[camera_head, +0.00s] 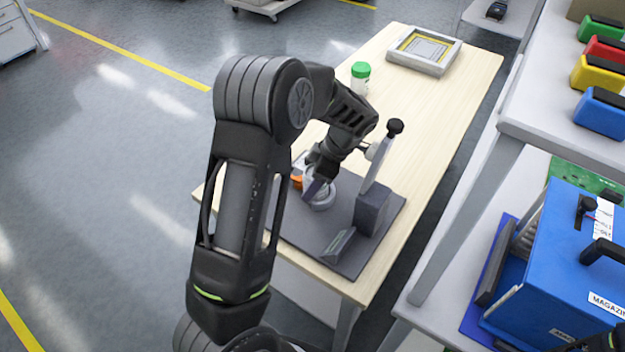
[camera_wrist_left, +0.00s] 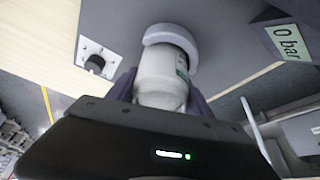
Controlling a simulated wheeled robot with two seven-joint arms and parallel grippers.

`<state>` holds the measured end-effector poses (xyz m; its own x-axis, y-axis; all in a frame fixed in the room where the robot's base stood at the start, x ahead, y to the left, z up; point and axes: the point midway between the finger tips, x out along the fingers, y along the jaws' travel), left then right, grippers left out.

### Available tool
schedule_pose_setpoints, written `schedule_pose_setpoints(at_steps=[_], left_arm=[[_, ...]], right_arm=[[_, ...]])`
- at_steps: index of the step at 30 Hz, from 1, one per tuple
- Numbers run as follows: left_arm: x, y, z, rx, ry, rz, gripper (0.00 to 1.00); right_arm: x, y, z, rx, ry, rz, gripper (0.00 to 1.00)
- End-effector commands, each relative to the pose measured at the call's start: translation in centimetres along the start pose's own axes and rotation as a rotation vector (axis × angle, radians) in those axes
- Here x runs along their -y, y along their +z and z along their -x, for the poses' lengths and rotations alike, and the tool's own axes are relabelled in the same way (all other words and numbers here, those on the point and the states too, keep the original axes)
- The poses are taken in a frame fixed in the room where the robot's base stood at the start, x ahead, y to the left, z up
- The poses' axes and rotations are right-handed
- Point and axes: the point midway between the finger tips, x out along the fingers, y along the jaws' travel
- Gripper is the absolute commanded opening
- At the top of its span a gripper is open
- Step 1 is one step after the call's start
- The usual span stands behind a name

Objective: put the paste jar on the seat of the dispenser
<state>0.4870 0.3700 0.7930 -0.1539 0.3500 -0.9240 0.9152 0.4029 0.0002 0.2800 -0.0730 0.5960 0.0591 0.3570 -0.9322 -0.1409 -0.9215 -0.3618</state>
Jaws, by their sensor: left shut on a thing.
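My left gripper (camera_head: 318,186) is shut on the white paste jar (camera_wrist_left: 163,80), whose body shows between the fingers in the left wrist view. In the head view the fingers hide most of the jar, with a small orange patch beside them. The dispenser has a dark grey base plate (camera_head: 300,232), an upright post block (camera_head: 373,210) and a pale ring-shaped seat (camera_head: 320,199). The seat ring (camera_wrist_left: 172,38) is around or right against the jar's far end. I cannot tell whether the jar rests on it. My right gripper is not seen.
A white jar with a green lid (camera_head: 360,78) and a framed tray (camera_head: 424,51) stand farther back on the wooden table (camera_head: 440,110). The dispenser's black-knobbed lever (camera_head: 382,152) rises close to my gripper. A rack with a blue box (camera_head: 560,265) stands at right.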

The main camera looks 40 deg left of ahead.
Motion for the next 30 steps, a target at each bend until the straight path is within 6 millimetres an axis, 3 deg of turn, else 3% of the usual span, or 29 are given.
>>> schedule_pose_setpoints(at_steps=[8, 9, 15, 17, 30], left_arm=[[0.0, 0.1, -0.3, 0.000, 0.001, 0.000, 0.04], [0.0, 0.1, -0.3, 0.000, 0.000, -0.001, 0.61], [0.0, 0.1, -0.2, 0.000, 0.000, -0.001, 0.78], [0.0, 0.1, -0.2, 0.000, 0.000, -0.001, 0.81], [-0.1, 0.0, 0.8, 0.000, 0.002, -0.001, 0.81]], right_arm=[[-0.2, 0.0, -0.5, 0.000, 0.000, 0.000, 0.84], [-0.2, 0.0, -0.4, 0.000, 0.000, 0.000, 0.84], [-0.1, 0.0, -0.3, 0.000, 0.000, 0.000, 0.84], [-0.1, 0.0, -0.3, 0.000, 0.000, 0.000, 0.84], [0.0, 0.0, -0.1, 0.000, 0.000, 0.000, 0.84]])
